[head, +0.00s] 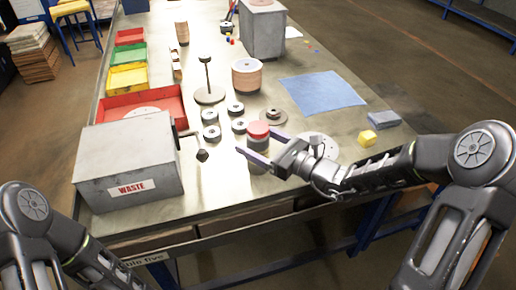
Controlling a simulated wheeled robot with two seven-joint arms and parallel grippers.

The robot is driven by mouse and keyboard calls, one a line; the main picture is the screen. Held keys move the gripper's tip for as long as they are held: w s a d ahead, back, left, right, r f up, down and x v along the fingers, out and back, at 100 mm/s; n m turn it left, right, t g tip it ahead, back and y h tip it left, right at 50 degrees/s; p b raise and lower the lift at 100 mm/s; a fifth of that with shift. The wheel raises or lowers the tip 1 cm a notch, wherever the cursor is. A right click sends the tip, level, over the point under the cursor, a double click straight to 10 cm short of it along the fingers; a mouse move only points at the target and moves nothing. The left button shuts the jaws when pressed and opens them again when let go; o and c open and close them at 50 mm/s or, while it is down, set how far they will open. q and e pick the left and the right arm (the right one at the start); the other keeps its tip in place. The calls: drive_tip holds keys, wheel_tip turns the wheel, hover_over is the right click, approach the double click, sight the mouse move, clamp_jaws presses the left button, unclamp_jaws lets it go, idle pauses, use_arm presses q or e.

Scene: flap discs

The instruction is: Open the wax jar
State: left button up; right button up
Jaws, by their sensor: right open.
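The wax jar (258,143) looks like a small dark round jar with a red lid (258,129), standing upright near the table's front edge. The lid sits on top of it. My right gripper (256,146) is open, with its two purple-grey fingers reaching from the right to either side of the jar. I cannot tell whether the fingers touch it. My left arm shows at the bottom left, but its gripper is out of view.
A grey WASTE box (128,165) stands left. Several dark-centred discs (211,133) lie beside the jar. A red bin (142,103) and a disc stack (247,77) stand behind.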

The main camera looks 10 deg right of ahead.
drive_tip(key=shift+c, duration=0.3)
clamp_jaws()
idle(1.0)
